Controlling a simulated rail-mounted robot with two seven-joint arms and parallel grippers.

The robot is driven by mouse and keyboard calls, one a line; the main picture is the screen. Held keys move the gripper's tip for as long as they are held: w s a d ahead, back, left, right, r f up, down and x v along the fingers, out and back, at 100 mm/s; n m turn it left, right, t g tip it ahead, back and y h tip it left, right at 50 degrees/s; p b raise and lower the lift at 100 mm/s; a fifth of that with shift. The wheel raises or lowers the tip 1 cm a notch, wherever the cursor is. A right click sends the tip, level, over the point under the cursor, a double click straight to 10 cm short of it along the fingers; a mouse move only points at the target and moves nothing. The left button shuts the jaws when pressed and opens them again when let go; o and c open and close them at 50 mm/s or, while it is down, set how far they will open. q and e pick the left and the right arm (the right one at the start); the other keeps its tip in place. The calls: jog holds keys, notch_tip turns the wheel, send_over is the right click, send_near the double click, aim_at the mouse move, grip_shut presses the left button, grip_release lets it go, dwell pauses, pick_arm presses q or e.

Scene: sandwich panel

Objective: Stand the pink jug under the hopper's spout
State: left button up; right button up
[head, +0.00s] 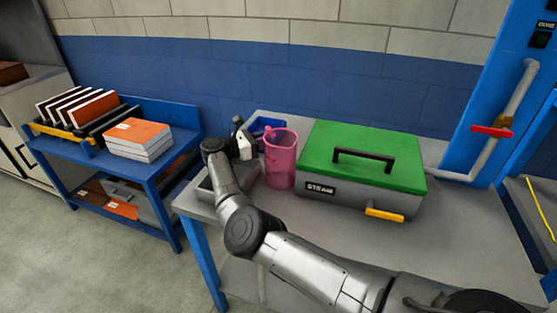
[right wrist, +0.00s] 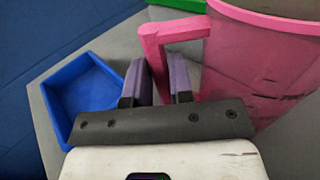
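The pink jug (head: 281,162) stands upright on the grey table (head: 335,228), left of a green-lidded box. Its handle (right wrist: 153,45) points toward my right gripper (right wrist: 158,82). In the right wrist view, the handle's upright bar lies between the two purple fingers, which sit close together with pink filling the gap. My right gripper reaches the jug from its left side in the head view (head: 247,140). No hopper or spout can be clearly made out. My left gripper is out of view.
The grey box with a green lid (head: 365,155) stands right beside the jug. A blue tray (right wrist: 85,92) lies behind my right gripper. A blue frame with a pale pipe and red lever (head: 492,131) stands at the right. A blue shelf cart (head: 70,150) with books is at the left.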

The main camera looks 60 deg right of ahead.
grip_shut()
